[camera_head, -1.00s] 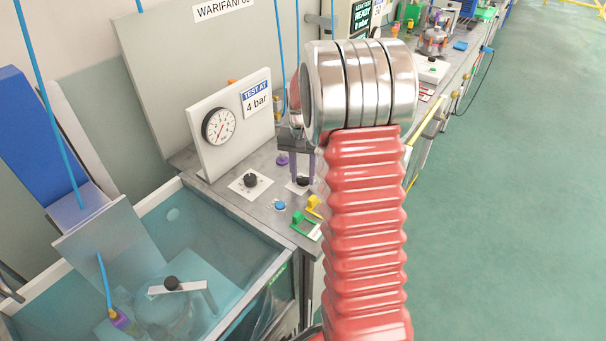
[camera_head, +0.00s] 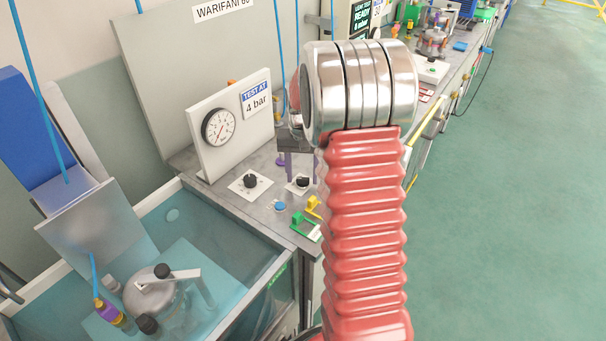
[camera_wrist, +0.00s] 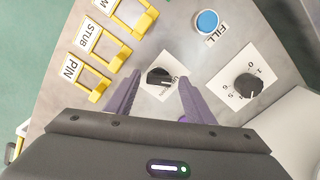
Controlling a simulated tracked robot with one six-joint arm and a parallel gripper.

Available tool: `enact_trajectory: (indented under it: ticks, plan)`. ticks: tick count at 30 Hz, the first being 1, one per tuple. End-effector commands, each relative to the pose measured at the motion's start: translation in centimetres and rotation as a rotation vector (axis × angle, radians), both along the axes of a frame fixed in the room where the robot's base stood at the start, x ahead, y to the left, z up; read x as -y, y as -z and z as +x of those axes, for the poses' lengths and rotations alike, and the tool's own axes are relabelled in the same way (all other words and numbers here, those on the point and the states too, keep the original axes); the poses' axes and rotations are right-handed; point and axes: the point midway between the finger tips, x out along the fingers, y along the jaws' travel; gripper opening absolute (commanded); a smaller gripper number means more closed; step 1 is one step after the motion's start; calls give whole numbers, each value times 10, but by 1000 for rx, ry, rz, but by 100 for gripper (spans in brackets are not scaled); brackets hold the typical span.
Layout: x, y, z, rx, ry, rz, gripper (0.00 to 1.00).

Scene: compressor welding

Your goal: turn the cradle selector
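A small black knob (camera_wrist: 158,77) on a white plate, likely the cradle selector, is on the grey bench top. Its label is partly hidden in the wrist view; a "U" shows. It also shows in the head view (camera_head: 302,181). My gripper (camera_wrist: 157,82) is open, its two purple fingers spread on either side of the knob with gaps. In the head view, my gripper (camera_head: 298,167) is above the knob, partly behind my wrist.
A larger numbered black knob (camera_wrist: 248,86) and a blue FILL button (camera_wrist: 207,21) are close to the selector. Yellow brackets (camera_wrist: 88,88) labelled PIN and STUB stand on the other side. A gauge panel (camera_head: 235,125) rises behind.

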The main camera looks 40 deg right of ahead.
Motion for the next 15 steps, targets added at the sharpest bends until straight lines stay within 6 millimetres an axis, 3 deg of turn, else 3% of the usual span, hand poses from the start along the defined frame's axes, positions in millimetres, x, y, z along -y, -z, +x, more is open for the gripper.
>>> enact_trajectory:
  ticks: [9, 15]
  plan:
    - [0, -1, -1, -3, 1, 1, 50]
    - [0, -16, -1, -3, 1, 1, 50]
